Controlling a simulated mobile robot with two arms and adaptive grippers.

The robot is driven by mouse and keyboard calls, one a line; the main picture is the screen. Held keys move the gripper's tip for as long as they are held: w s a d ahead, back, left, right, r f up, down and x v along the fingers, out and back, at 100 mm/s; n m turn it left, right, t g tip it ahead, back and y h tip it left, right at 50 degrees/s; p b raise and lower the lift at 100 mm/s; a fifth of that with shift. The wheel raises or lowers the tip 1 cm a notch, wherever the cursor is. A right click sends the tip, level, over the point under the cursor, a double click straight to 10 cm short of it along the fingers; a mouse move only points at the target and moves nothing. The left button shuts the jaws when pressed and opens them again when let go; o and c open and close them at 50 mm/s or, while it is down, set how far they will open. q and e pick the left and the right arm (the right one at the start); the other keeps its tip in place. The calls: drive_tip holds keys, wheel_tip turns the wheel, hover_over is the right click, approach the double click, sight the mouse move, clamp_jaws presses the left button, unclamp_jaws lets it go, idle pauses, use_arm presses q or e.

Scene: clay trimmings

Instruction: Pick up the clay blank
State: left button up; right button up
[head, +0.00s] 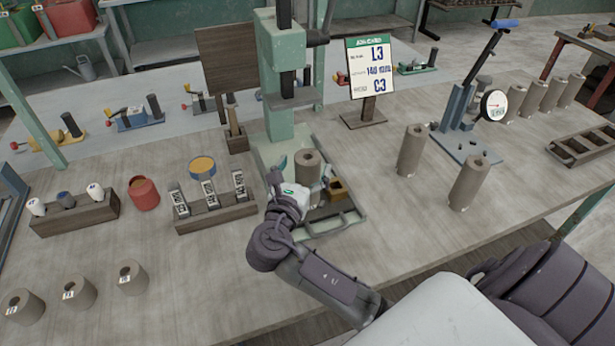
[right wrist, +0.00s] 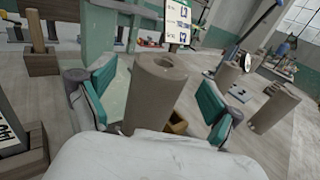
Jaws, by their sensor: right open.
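A grey-brown clay blank (head: 308,167), a hollow upright cylinder, stands in the tray at the foot of the green press. My right gripper (head: 302,180) is open around it, with one finger on each side. In the right wrist view the blank (right wrist: 155,92) stands between the teal finger pads of the right gripper (right wrist: 156,95), with visible gaps on both sides. Its lower end is partly hidden by the gripper body. My left gripper is in neither view.
The green press (head: 280,75) rises just behind the blank. A sign (head: 370,65) stands behind right. Two tall clay cylinders (head: 410,152) stand to the right, before a blue gauge stand (head: 460,105). A rack of labelled blocks (head: 215,213) is close on the left.

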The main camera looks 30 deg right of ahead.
drive_tip(key=shift+x, duration=1.2)
drive_tip(key=shift+a, duration=0.1)
clamp_jaws()
